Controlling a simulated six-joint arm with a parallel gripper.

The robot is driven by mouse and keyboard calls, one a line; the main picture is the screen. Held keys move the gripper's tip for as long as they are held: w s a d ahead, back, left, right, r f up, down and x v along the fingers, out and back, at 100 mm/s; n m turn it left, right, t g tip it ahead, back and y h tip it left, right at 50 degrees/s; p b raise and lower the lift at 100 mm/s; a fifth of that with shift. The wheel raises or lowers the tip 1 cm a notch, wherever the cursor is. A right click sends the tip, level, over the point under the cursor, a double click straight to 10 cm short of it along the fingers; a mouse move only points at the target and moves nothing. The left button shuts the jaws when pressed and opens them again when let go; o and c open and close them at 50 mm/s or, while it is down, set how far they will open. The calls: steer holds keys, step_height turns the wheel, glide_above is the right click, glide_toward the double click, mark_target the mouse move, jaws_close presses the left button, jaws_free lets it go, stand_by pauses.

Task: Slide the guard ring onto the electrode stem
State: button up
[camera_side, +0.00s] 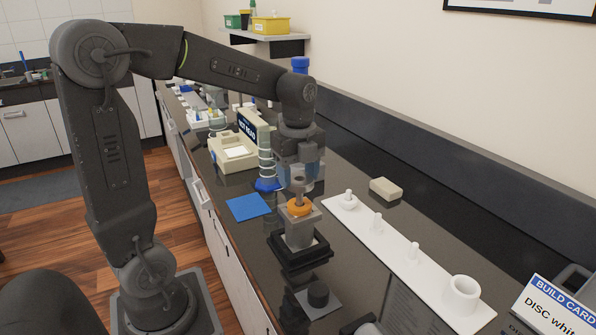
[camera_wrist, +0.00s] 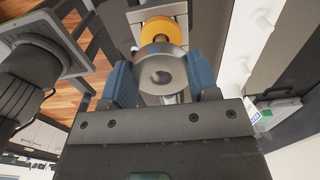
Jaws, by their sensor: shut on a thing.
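My gripper (camera_wrist: 162,85) is shut on a grey metal guard ring (camera_wrist: 150,60), held between its two blue finger pads. In the side view my gripper (camera_side: 299,178) is above a grey block (camera_side: 299,236) on a black base (camera_side: 290,258). An orange disc (camera_side: 299,207) sits on top of the block; it also shows in the wrist view (camera_wrist: 157,30), partly hidden behind the ring. A short thin electrode stem (camera_side: 298,195) rises from the disc toward the fingers. Its upper end is hidden, and I cannot tell whether the ring is around it.
A white strip (camera_side: 395,262) with several white posts and a white cup (camera_side: 461,295) lies right of the block. A blue mat (camera_side: 248,206) and a beige instrument (camera_side: 232,152) are behind left. A beige block (camera_side: 385,189) and a build card (camera_side: 553,312) stand to the right.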

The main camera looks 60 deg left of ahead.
steer(key=shift+f, duration=2.2)
steer(key=o, duration=1.1)
step_height(320, 180, up, 14)
steer(key=shift+f, duration=0.1)
steer(key=n+t, duration=0.3)
steer(key=n, duration=0.6)
glide_toward(298, 191)
steer(key=s+d, duration=0.2)
steer(key=d, duration=0.2)
steer(key=s+d+f+n+t, duration=0.2)
steer(key=s+f+n, duration=0.3)
steer(key=n, duration=0.4)
steer(key=shift+s+d+t, duration=0.25)
steer(key=shift+d+t, duration=0.05)
steer(key=shift+d, duration=0.6)
